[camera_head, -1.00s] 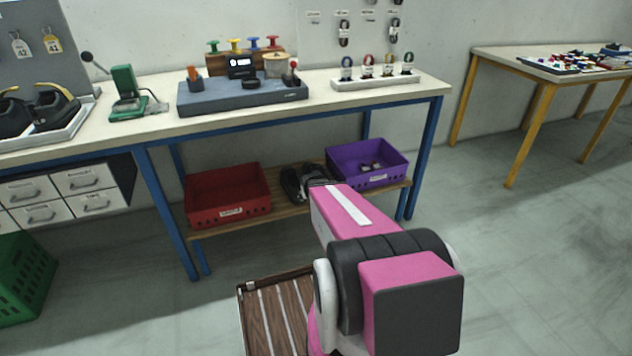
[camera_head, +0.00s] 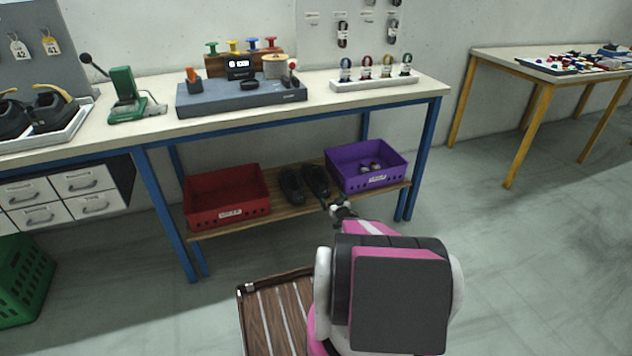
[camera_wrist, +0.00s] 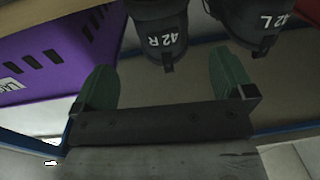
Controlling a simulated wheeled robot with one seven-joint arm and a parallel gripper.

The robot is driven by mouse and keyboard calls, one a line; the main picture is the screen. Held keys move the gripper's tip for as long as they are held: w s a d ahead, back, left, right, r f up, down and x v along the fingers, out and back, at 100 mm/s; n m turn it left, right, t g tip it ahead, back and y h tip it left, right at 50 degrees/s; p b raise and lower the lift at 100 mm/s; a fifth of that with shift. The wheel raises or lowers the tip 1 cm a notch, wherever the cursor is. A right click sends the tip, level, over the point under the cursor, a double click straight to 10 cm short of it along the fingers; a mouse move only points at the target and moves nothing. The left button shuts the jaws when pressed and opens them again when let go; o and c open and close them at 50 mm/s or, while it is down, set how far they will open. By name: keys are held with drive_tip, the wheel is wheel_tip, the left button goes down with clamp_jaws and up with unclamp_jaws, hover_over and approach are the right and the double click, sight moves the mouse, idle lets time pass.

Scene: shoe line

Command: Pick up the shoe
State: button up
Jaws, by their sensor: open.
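Two black shoes stand side by side on the wooden lower shelf of the bench, one on the left (camera_head: 291,187) and one on the right (camera_head: 316,180). In the wrist view, the shoe marked "42 R" (camera_wrist: 160,35) is at the top middle and the shoe marked "42 L" (camera_wrist: 255,22) is at the top right. Only their heel ends show there. My gripper (camera_head: 340,208) is at the shelf's front edge, close to the right shoe. In the wrist view its green fingers (camera_wrist: 162,75) are spread wide, with the "42 R" heel just beyond the gap. It holds nothing.
A red bin (camera_head: 227,196) stands left of the shoes and a purple bin (camera_head: 367,166) stands close on their right. The purple bin is beside one finger in the wrist view (camera_wrist: 50,55). The benchtop (camera_head: 425,92) and blue legs frame the shelf.

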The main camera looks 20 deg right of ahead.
sight(327, 191)
drive_tip(key=w, duration=0.4)
drive_tip(key=shift+a, duration=0.15)
drive_tip(key=shift+w+a+r, duration=0.15)
drive_tip(key=shift+w+a, duration=0.05)
drive_tip(key=shift+w, duration=1.3)
drive_tip(key=shift+w+a+r, duration=0.1)
drive_tip(key=shift+w+a, duration=0.05)
drive_tip(key=shift+w, duration=1.3)
drive_tip(key=shift+c, duration=0.3)
drive_tip(key=c, duration=0.8)
